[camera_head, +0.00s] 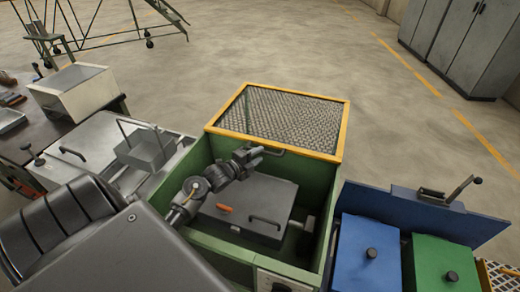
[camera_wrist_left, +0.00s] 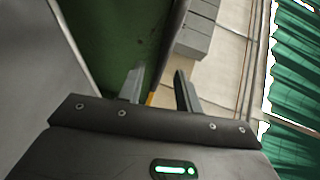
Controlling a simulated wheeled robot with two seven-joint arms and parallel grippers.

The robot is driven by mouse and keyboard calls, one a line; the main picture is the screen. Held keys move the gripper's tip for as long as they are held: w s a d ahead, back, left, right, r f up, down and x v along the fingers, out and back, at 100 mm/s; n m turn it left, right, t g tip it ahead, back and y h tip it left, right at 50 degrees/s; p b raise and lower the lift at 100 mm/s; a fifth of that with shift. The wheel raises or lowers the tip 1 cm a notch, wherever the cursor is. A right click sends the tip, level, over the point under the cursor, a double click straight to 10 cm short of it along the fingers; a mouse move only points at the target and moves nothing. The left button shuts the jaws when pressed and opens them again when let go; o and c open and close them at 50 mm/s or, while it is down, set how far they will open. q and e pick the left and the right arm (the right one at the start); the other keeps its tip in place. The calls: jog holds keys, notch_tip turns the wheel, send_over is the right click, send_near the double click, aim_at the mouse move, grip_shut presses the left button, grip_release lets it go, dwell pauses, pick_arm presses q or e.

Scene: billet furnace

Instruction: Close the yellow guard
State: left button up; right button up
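The yellow guard (camera_head: 280,115) is a dark mesh panel in a yellow frame. It stands raised along the far edge of the green box (camera_head: 325,235), and the box's top is open. A dark handle (camera_head: 287,151) sits at the guard's lower edge. My left gripper (camera_head: 262,151) is over the box, close to that handle; I cannot tell whether they touch. In the left wrist view its two fingers (camera_wrist_left: 160,90) are apart, with a small yellow strip of the guard (camera_wrist_left: 150,98) seen between them. My right gripper is not in view.
Inside the box lies a grey lid (camera_head: 245,207) with an orange grip and a bar handle. Blue and green bins (camera_head: 367,258) stand at the right, with a lever (camera_head: 452,194) behind. A grey machine with a basket (camera_head: 148,150) stands left.

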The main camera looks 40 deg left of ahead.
aim_at(263, 152)
pick_arm(q)
jog(key=w, duration=0.3)
jog(key=shift+w+d+f, duration=0.15)
jog(key=shift+w+f, duration=0.15)
jog(key=shift+f, duration=0.05)
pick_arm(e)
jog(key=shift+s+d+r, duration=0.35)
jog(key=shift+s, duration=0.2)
